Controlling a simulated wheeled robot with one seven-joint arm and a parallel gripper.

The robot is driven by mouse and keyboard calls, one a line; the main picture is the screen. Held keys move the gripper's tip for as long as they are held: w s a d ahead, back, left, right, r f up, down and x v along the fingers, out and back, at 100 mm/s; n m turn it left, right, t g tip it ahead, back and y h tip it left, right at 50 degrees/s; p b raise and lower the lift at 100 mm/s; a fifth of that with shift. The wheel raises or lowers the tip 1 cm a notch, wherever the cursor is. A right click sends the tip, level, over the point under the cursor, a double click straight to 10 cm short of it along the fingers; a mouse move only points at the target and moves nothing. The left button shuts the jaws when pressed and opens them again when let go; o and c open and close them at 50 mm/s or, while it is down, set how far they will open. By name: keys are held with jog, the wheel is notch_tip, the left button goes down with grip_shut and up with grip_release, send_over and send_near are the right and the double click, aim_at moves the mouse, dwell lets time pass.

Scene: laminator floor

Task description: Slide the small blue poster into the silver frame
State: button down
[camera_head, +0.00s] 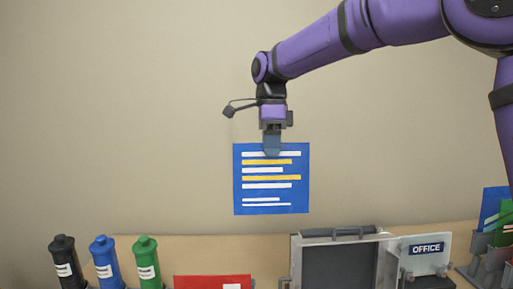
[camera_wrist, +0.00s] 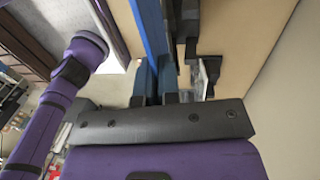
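The small blue poster (camera_head: 271,199) hangs upright in the air, facing the head camera, with white and yellow lines on it. My gripper (camera_head: 271,149) points down and is shut on the middle of its top edge. In the wrist view, my gripper (camera_wrist: 168,85) shows close up, with narrow blue strips beyond it; I cannot clearly tell poster from fingers there. A silver frame (camera_head: 296,265) with a dark panel and a handle-like bar on top stands on the table, below and to the right of the poster. Its lower part is cut off by the picture edge.
Black (camera_head: 66,262), blue (camera_head: 106,262) and green (camera_head: 147,262) bottles stand at the left. A red sheet (camera_head: 212,282) lies at the front. An OFFICE sign (camera_head: 427,250) stands right of the frame, and grey holders (camera_head: 492,262) with coloured sheets stand at far right. The air around the poster is clear.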

jog(key=s+d+f, duration=0.1)
jog(key=d+f, duration=0.1)
jog(key=d, duration=1.4)
jog(key=shift+s+d+f, duration=0.15)
jog(key=shift+d, duration=0.25)
jog(key=shift+s+f, duration=0.15)
jog(key=shift+f, duration=0.8)
jog(key=shift+s+f, duration=0.15)
jog(key=shift+f, duration=0.75)
dwell(1.2)
jog(key=shift+s+f, duration=0.3)
jog(key=shift+f, duration=1.45)
jog(key=shift+s+f, duration=0.35)
jog(key=shift+f, duration=1.45)
jog(key=shift+s+f, duration=0.3)
jog(key=shift+f, duration=1.45)
